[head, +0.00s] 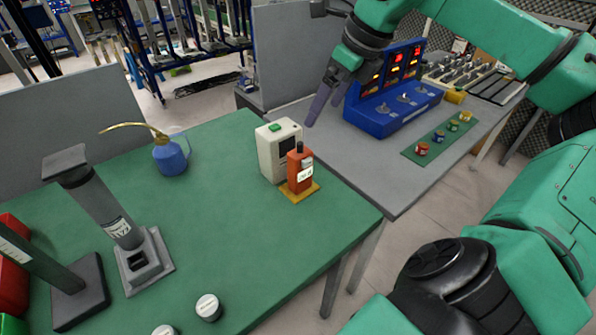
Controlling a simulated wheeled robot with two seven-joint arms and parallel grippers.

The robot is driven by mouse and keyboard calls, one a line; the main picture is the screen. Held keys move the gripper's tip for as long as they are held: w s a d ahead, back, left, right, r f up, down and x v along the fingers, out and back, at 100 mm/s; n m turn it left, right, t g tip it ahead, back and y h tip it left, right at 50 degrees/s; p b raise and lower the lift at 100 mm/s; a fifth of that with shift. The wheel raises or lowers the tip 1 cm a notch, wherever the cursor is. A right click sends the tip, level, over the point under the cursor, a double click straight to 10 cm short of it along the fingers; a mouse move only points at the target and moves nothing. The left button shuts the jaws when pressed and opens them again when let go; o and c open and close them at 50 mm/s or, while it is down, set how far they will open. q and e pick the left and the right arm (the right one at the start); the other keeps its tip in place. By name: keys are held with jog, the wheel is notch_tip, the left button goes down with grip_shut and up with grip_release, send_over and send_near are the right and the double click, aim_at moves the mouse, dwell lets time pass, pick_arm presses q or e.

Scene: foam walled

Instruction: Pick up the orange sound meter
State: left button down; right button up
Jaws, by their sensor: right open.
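The orange sound meter (300,172) stands upright on a small yellow base (299,194) near the right end of the green table. It has a dark tip on top and a white label on its front. My right gripper (323,104) is open and empty, above and to the right of the meter, over the near edge of the grey table. Its fingers point down and are apart from the meter. My left gripper is not in view.
A white box with a green button (274,140) stands close behind the meter. A blue oil can (170,158), a grey stand (115,215) and white-capped jars (208,307) are on the green table (225,230). A blue control box (390,112) stands on the grey table (370,160).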

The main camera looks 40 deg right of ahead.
jog(key=f, duration=0.1)
jog(key=p, duration=0.2)
send_near(300, 151)
jog(key=x, duration=0.5)
jog(key=shift+w+d, duration=0.15)
jog(key=shift+d, duration=0.2)
jog(key=p+x, duration=0.3)
jog(key=x, duration=0.1)
jog(key=shift+w+a+f, duration=0.1)
jog(key=shift+w+f, duration=0.15)
jog(key=shift+w, duration=0.1)
jog(key=shift+w+f, duration=0.1)
jog(key=shift+f, duration=0.35)
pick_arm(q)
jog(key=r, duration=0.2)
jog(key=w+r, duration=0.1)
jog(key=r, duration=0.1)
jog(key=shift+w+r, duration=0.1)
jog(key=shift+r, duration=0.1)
pick_arm(e)
jog(key=shift+r, duration=0.1)
grip_shut()
